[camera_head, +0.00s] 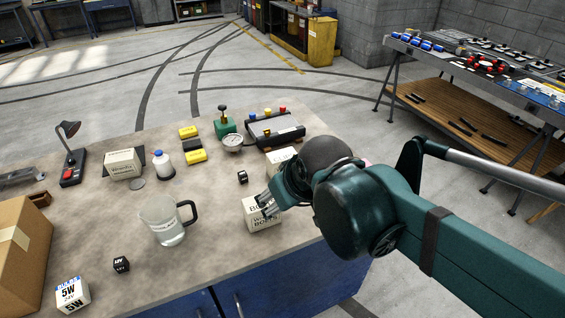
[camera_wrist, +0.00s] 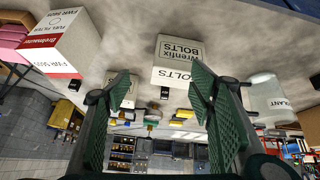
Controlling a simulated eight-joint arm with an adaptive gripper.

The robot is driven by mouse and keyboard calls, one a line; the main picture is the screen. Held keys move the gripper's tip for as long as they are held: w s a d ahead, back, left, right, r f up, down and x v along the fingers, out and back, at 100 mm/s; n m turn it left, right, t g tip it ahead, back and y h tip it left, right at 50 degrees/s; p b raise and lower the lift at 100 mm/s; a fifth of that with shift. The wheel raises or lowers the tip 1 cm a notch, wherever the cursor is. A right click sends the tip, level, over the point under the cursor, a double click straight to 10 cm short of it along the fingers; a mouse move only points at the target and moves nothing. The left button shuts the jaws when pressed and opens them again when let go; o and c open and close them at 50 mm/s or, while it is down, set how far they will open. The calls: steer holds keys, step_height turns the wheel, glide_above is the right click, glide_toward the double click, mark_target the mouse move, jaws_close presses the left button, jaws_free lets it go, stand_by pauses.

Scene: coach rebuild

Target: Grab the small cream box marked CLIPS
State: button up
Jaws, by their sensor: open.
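I cannot read CLIPS on any box. A cream box (camera_head: 262,217) beside my gripper (camera_head: 268,200) is marked BOLTS; it shows upside down in the wrist view (camera_wrist: 180,57), ahead of and between the spread fingers. My gripper is open and empty, and I cannot tell whether it touches that box. Another cream box (camera_head: 123,164) stands at the back left, its small print unclear. A third cream box (camera_head: 281,156) is partly hidden behind my arm, its marking not readable.
A clear jug (camera_head: 165,224) stands left of the BOLTS box. A small black cube (camera_head: 242,177) lies behind it. A fuel filter box (camera_wrist: 65,45) shows at the left of the wrist view. A cardboard carton (camera_head: 20,255) fills the left edge. The bench middle is fairly clear.

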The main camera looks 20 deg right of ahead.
steer(key=w+d+r+n+g+p, duration=0.2)
steer(key=w+n+p, duration=0.2)
steer(key=w, duration=0.2)
steer(key=w+d+r+n+g+p, duration=0.1)
steer(key=w+d+r+n+p, duration=0.15)
steer(key=w+p, duration=0.2)
steer(key=n+g+p, duration=0.3)
steer(key=n+p, duration=0.5)
steer(key=p, duration=0.1)
glide_above(282, 154)
steer(key=s+a, duration=0.1)
step_height(282, 154, down, 5)
steer(key=shift+s+a, duration=0.1)
steer(key=shift+s, duration=0.05)
steer(key=shift+w+d+f+n+g+p, duration=0.15)
steer(key=shift+w+d+f+n+p, duration=0.15)
steer(key=shift+f+n, duration=0.2)
steer(key=shift+w+d+f+n+g+p, duration=0.15)
steer(key=shift+w+d+f+n+p, duration=0.15)
steer(key=shift+f, duration=0.25)
steer(key=shift+f, duration=0.2)
steer(key=shift+f, duration=1.15)
steer(key=shift+f, duration=0.1)
steer(key=shift+s+f, duration=0.1)
steer(key=shift+f, duration=2.4)
steer(key=shift+c, duration=0.7)
